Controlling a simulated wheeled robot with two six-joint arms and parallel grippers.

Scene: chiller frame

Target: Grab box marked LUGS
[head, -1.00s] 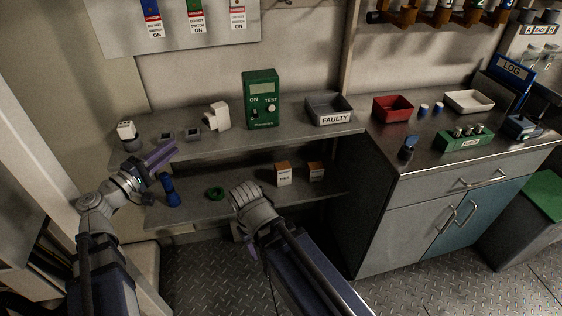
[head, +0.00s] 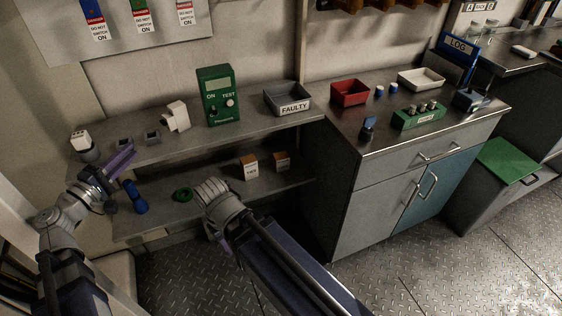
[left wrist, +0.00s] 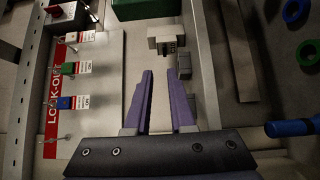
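The left box (head: 250,168) and the right box (head: 282,162) have print too small for me to read as LUGS. My left gripper (head: 127,158) is at the shelf's left end, well away from both boxes. In the left wrist view its purple fingers (left wrist: 162,75) are apart with nothing between them. My right gripper (head: 225,246) is mostly hidden behind its own wrist, low in front of the shelf; its opening does not show.
The lower shelf (head: 160,218) also holds a green ring (head: 182,194) and a blue object (head: 136,198). The upper shelf above the boxes carries a green tester (head: 216,97) and a grey FAULTY bin (head: 287,99). A steel cabinet (head: 345,205) stands right of the shelves.

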